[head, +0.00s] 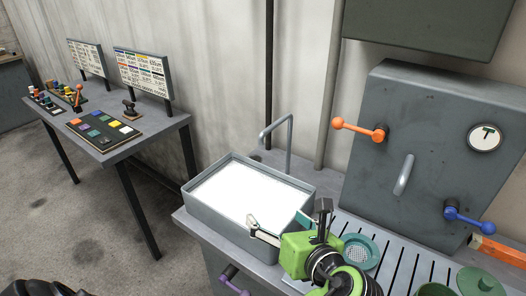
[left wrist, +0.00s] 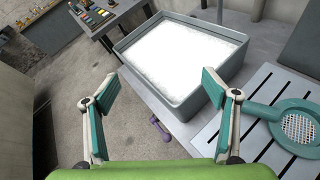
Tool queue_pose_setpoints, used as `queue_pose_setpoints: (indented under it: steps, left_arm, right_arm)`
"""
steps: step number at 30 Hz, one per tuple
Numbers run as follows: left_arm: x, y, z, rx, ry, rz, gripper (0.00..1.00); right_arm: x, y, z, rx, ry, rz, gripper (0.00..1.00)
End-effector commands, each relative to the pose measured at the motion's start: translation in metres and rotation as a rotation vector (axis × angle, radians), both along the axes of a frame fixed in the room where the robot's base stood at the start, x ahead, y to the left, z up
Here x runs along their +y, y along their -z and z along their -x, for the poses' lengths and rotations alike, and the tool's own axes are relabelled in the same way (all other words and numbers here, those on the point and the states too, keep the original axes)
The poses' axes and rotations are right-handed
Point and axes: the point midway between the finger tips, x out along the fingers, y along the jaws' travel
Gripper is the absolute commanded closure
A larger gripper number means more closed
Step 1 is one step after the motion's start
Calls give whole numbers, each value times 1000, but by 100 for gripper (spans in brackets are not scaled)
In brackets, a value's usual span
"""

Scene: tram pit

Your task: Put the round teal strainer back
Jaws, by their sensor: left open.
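The round teal strainer (head: 359,250) lies on the slotted drainboard (head: 405,262), to the right of the basin. My left gripper (head: 278,221) is open and empty. It is over the front right part of the grey basin (head: 226,226), to the left of the strainer and apart from it. In the left wrist view the open fingers (left wrist: 160,88) show with the basin beyond them. My right gripper is not in view.
White foam or liquid (head: 243,192) fills the basin; a bent tap (head: 289,140) stands behind it. A green round piece (head: 480,281) is at the lower right. A grey cabinet (head: 430,140) with orange and blue levers stands behind the drainboard. A purple handle (head: 234,281) juts below the counter.

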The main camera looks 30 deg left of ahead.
Motion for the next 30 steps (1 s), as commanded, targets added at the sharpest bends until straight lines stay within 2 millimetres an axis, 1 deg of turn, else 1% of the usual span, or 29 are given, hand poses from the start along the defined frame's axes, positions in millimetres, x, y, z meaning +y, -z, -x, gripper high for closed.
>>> queue_pose_setpoints:
  steps: [1,11,18,24,30]
  left_arm:
    - [5,-9,-9,1,-10,-2,21]
    - [41,-28,-61,1,-69,-1,21]
    - [72,-41,-95,0,-116,-2,21]
    - [99,-48,-119,1,-153,0,21]
    - [117,-50,-133,1,-177,1,21]
  right_arm:
    - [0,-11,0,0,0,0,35]
    - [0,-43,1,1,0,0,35]
    - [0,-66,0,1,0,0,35]
    - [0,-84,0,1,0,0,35]
    - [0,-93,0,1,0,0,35]
